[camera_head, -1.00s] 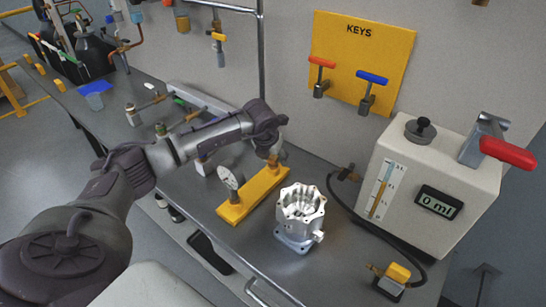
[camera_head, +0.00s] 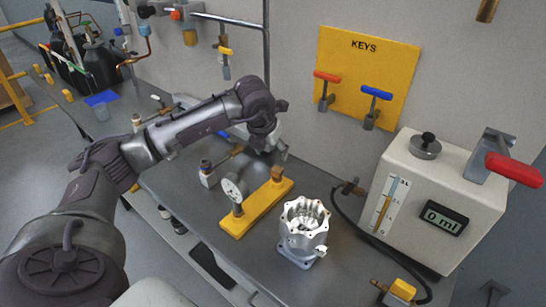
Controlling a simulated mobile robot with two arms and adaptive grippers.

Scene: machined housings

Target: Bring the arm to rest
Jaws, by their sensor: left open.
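My left arm (camera_head: 185,128) comes in from the lower left and reaches across the bench, its forearm sloping up to a raised wrist. My left gripper (camera_head: 272,150) hangs down from the wrist near the wall, behind the yellow bar fixture. It is open and no object shows in it. The wrist partly hides its fingers. The silver machined housing (camera_head: 303,232) stands upright on the bench, apart from the gripper. My right gripper is not in view.
A white tank (camera_head: 425,190) with a red lever and a "0 ml" display stands at the right. A yellow KEYS board (camera_head: 362,75) with red and blue T-handles hangs on the wall. A vertical grey pipe rises behind the wrist.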

